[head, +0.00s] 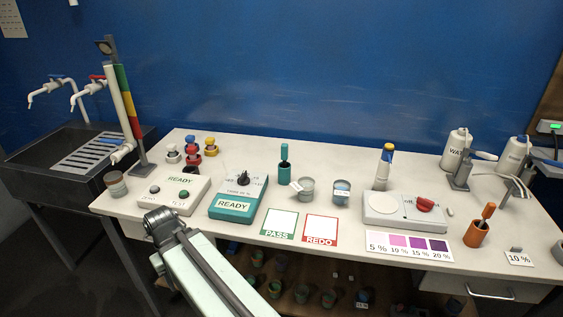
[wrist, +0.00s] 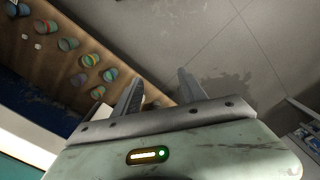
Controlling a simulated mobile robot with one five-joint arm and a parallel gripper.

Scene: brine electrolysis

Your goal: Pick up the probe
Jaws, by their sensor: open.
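Two handled pieces stand upright in holders on the white table, and I cannot tell for certain which is the probe. One is a teal handle (head: 284,152) in a dark teal holder (head: 284,173) behind the meter with the dial. The other is an orange handle (head: 488,211) in an orange cup (head: 477,233) at the right. My gripper (wrist: 158,88) is open and empty in the wrist view, pointing down at the floor beside the lower shelf, away from both. Its fingers are not clearly visible in the head view.
A sink (head: 40,160) is at left. Several cups stand on the lower shelf (wrist: 62,70).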

